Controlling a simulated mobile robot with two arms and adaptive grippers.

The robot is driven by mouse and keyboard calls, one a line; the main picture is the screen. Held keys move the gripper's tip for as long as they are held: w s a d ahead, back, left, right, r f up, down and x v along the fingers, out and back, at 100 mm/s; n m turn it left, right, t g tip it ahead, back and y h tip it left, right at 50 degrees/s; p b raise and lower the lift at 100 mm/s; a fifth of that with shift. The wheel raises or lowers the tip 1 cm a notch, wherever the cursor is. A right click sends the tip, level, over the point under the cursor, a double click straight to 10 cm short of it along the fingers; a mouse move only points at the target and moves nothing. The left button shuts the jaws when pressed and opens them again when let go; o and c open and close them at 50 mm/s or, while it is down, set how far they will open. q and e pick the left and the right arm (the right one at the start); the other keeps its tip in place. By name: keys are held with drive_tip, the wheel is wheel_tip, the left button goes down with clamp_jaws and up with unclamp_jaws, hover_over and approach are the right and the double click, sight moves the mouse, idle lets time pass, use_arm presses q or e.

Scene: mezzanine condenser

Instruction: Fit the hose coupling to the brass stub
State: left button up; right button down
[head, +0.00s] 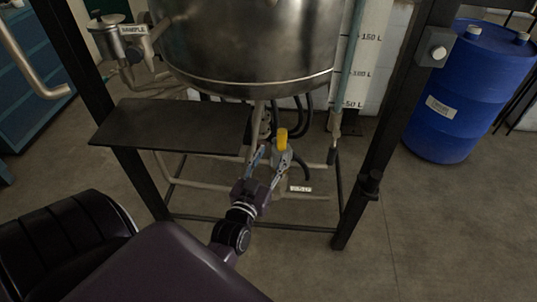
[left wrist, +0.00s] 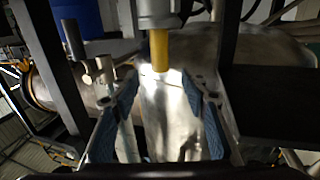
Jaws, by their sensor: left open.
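My left gripper (head: 272,157) is in front of the frame under the steel kettle, with its two blue-padded fingers spread. A grey fitting with a yellow handle or cap (head: 282,134) stands just beyond the fingertips. In the left wrist view the open gripper (left wrist: 161,78) has nothing between its pads, and the yellow part (left wrist: 159,50) points down from a grey body (left wrist: 158,14), centred between the fingertips. A black hose (head: 302,166) curves beside the fitting. I cannot make out the hose coupling or a brass stub for certain. My right gripper is not in view.
The steel kettle (head: 245,50) hangs above in a dark post frame (head: 380,120). A dark shelf plate (head: 170,126) lies left of the gripper. A small label (head: 300,189) hangs low on the pipework. A blue drum (head: 455,95) stands right; the floor before it is clear.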

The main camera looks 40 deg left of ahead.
use_arm(q)
drive_tip(key=shift+v, duration=1.05)
